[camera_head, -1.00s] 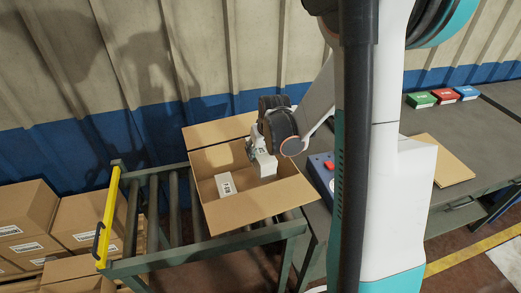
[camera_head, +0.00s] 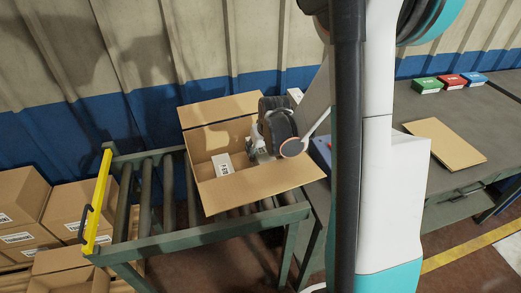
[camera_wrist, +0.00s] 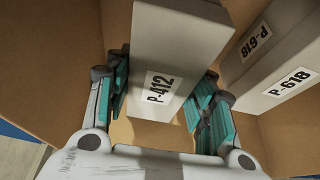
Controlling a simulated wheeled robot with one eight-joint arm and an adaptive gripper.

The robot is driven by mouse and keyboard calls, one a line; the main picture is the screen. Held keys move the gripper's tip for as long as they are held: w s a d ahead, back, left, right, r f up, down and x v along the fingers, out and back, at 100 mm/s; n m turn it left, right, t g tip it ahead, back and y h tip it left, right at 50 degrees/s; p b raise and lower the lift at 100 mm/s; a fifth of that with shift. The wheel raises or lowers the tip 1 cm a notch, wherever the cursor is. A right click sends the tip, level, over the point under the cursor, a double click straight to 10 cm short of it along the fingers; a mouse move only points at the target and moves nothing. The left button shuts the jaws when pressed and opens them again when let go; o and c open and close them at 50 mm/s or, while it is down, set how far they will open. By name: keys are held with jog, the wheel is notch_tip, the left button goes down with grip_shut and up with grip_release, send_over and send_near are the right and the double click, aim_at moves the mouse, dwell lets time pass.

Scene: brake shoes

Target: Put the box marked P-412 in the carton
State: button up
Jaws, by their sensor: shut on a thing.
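The box marked P-412 (camera_wrist: 180,40) is pale grey, with its label facing my wrist camera. My gripper (camera_wrist: 160,88) has a teal-lined finger on each side of this box and is shut on it. The open cardboard carton (camera_head: 262,186) stands on the roller conveyor. My gripper also shows in the head view (camera_head: 258,148), reaching down inside the carton's right part. It largely hides the held box there. Whether that box touches the carton floor I cannot tell.
A pale box marked P-618 (camera_wrist: 278,62) stands in the carton to the right of the held box; in the head view a white box (camera_head: 222,164) stands left of my gripper. Green (camera_head: 427,85), red (camera_head: 452,81) and blue (camera_head: 474,78) boxes lie on the grey bench.

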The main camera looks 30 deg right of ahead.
jog(key=shift+f, duration=0.2)
jog(key=o, duration=1.7)
jog(key=shift+c, duration=0.2)
jog(key=shift+r, duration=0.1)
jog(key=v, duration=1.1)
jog(key=shift+s+r, duration=0.2)
jog(key=shift+r, duration=0.15)
